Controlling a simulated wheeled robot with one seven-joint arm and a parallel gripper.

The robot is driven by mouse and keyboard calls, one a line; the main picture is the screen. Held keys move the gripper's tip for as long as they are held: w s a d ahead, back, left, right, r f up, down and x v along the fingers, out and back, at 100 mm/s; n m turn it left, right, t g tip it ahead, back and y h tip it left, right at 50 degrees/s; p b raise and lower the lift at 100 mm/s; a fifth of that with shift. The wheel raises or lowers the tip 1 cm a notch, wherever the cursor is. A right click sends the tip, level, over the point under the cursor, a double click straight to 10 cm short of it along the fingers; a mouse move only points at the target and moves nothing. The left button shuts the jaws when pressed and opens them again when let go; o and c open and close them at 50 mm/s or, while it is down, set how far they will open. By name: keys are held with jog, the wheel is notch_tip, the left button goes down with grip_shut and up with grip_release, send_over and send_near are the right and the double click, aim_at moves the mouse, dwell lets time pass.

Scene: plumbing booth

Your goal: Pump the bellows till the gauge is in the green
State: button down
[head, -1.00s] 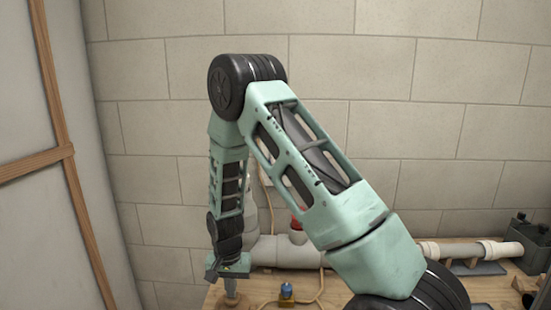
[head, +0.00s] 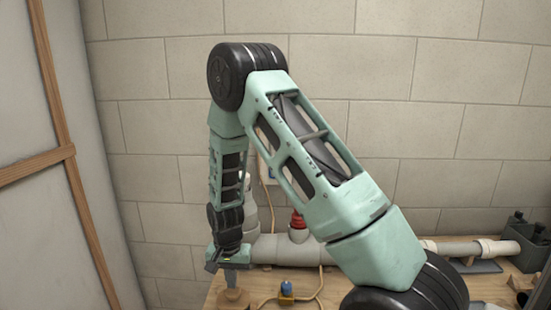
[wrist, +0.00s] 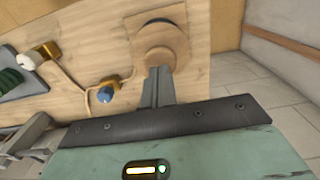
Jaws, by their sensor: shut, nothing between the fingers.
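The bellows (wrist: 163,36), a round wooden top on a square wooden board, sits near the bench edge in the wrist view. Its top also shows at the bottom of the head view (head: 233,298). My gripper (wrist: 158,72) is shut and empty, its fingers pointing at the near side of the round top. In the head view my gripper (head: 231,282) points down, right above the bellows; I cannot tell whether the fingertips touch it. A small white and blue item (head: 269,172) on the wall is mostly hidden behind my arm. I cannot tell if it is the gauge; no reading shows.
A blue-capped brass fitting (head: 286,291) with a tan hose stands right of the bellows. Left of the bench is open floor.

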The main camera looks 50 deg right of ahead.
aim_at(233, 291)
jog(key=shift+f+b, duration=1.3)
jog(key=shift+f, duration=0.65)
jog(key=shift+r+p, duration=1.65)
jog(key=shift+r, duration=0.35)
jog(key=shift+f, duration=0.2)
jog(key=shift+f+b, duration=1.45)
jog(key=shift+f, duration=0.35)
jog(key=shift+r+p, duration=1.7)
jog(key=shift+r, duration=0.35)
jog(key=shift+f, duration=0.2)
jog(key=shift+r, duration=0.15)
